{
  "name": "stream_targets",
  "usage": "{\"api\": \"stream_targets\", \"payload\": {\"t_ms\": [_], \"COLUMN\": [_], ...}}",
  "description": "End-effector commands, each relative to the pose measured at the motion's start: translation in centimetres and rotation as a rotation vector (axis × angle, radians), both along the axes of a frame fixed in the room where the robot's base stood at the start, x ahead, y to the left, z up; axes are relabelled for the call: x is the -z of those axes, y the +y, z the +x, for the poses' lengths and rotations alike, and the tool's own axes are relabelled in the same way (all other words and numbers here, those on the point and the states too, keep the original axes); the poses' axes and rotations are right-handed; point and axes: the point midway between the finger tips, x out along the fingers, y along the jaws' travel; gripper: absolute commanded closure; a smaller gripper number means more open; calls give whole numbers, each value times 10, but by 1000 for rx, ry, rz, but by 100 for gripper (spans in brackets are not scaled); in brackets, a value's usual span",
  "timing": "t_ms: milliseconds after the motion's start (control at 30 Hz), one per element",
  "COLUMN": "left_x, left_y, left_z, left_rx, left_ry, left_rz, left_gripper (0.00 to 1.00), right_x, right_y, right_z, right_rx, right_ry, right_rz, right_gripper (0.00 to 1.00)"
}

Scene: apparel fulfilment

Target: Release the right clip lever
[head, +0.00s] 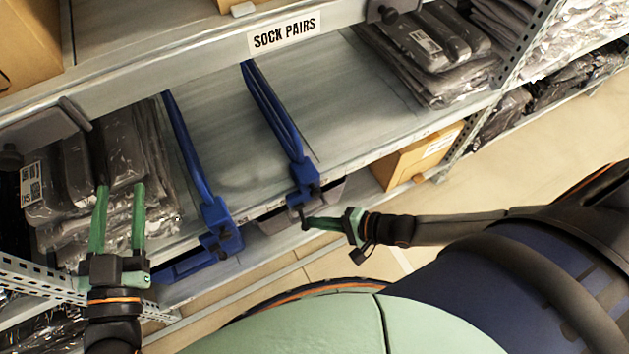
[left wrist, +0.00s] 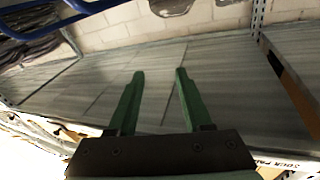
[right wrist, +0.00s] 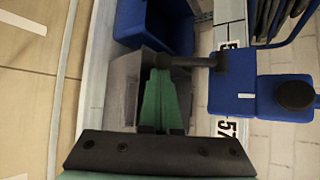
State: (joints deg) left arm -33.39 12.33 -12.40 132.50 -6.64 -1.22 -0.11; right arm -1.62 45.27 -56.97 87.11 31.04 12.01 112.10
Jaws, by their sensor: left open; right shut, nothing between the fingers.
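The right clip (head: 303,178) is a blue block at the shelf's front edge, at the end of a long blue bar. Its black lever (right wrist: 195,62) sticks out sideways from the block in the right wrist view. My right gripper (head: 308,223) is shut and empty. Its tips (right wrist: 160,72) are at the lever's outer end; I cannot tell if they touch. The left clip (head: 220,232), also blue, sits further left on the same edge. My left gripper (head: 121,187) is open and empty, in front of the bagged stack at the left; in its wrist view (left wrist: 153,75) only bare shelf lies between the fingers.
Bagged dark garments (head: 70,180) are stacked at the left, more (head: 425,45) at the back right. A "SOCK PAIRS" label (head: 284,34) is on the upper shelf edge. A cardboard box (head: 415,160) sits below. The shelf (head: 345,110) right of the right clip's bar is bare.

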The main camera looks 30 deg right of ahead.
Motion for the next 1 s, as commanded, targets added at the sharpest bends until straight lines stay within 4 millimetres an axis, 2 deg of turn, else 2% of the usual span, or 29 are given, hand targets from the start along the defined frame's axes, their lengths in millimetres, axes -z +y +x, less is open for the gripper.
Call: {"api": "stream_targets", "payload": {"t_ms": [267, 433, 600, 800, 867, 1000], "left_x": [60, 100, 147, 190, 198, 195], "left_y": [2, 3, 3, 1, 0, -1], "left_z": [-5, -17, -41, -75, -83, -81], "left_rx": [-27, -41, -52, -58, -58, -57], "left_ry": [256, 425, 630, 843, 889, 881], "left_rz": [0, 1, 3, 6, 5, 5], "left_gripper": [50, 50, 50, 50, 50, 50], "right_x": [-7, -12, -21, -29, -31, -34], "right_y": [0, 0, 0, 0, 0, 0], "right_z": [-12, -19, -25, -31, -32, -34], "right_rx": [0, -1, 0, 0, 0, -1], "right_ry": [0, -1, -1, -1, 0, -2], "right_rz": [2, 2, 3, 3, 3, 2], "right_gripper": [100, 100, 100, 100, 100, 100]}}
